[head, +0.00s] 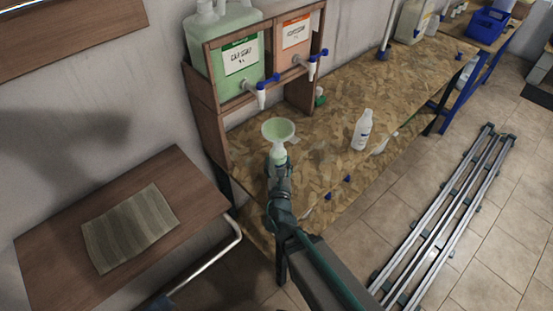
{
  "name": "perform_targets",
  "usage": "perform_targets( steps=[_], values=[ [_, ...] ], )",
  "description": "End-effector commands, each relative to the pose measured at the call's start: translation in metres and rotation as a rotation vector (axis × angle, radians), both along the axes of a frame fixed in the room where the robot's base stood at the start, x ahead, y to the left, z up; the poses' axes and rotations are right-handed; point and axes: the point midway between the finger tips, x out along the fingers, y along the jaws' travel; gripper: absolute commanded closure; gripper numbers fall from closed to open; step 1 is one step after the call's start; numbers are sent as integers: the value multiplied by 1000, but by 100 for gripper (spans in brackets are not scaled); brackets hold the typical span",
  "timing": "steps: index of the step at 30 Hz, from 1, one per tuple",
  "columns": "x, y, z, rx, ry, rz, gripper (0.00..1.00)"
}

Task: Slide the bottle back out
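A small bottle (279,152) with pale green in it stands upright at the left end of the wood-chip-board bench (335,130). A pale green funnel (278,128) sits in its neck. The funnel is below and slightly right of the left drum's blue-and-white tap (261,94) in the picture; I cannot tell whether it is directly under it. My gripper (278,163) is at the bottle's lower part, on the near side. The fingers are small and partly hidden, so their grip is unclear.
A green drum (222,45) and an orange drum (295,32) stand in a wooden rack (297,92). A white bottle (362,130) stands to the right on the bench, with blue caps (347,179) near the front edge. A side table (190,190) with a mat (130,228) is left.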

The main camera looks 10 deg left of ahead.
Motion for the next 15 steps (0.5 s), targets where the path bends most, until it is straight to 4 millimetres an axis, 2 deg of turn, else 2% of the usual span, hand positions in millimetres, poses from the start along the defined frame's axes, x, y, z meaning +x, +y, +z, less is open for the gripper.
perform_targets(
  steps=[15],
  values=[
    [-9,-14,1,0,1,0,63]
  ],
)
